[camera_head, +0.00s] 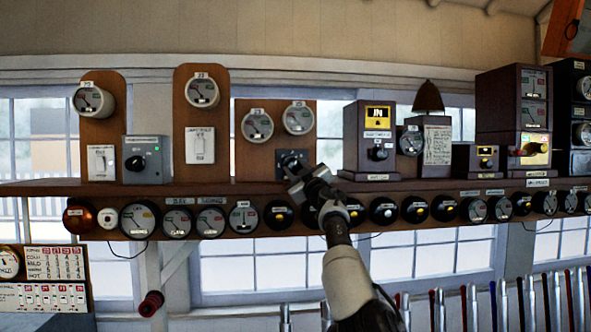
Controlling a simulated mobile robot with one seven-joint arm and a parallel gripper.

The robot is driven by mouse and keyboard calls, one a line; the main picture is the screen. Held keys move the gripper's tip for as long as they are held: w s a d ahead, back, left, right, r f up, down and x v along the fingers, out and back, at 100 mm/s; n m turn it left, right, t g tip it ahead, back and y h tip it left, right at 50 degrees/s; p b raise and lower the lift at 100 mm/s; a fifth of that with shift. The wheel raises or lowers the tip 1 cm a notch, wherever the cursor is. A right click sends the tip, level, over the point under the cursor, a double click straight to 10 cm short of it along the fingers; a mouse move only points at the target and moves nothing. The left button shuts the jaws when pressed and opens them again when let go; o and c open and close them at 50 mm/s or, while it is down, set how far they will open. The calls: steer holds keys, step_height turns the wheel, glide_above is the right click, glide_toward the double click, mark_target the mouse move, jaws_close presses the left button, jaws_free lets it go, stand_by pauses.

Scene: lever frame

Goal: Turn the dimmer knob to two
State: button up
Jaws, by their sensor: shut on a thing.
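A small dark square plate (284,155) is mounted on a brown wooden backboard, below two round gauges and just above the shelf. My gripper (294,168) reaches up to this plate from below right. It is shut on a dark knob at the plate's front. The fingers hide most of the knob, so its pointer and any number marks cannot be read. I cannot read a label naming it as the dimmer.
A grey box with a black knob (137,162) and a white switch (200,145) stand left on the shelf (240,187). Several round dials line the shelf's front edge, close under my arm. A row of levers (476,305) stands lower right.

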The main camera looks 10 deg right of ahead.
steer(key=o, duration=1)
steer(key=shift+o, duration=0.2)
steer(key=s+f+b, duration=0.1)
steer(key=b, duration=0.2)
steer(key=shift+d, duration=0.1)
steer(key=b+v, duration=1.5)
steer(key=v, duration=0.1)
steer(key=shift+s+r, duration=0.2)
steer(key=shift+r, duration=0.1)
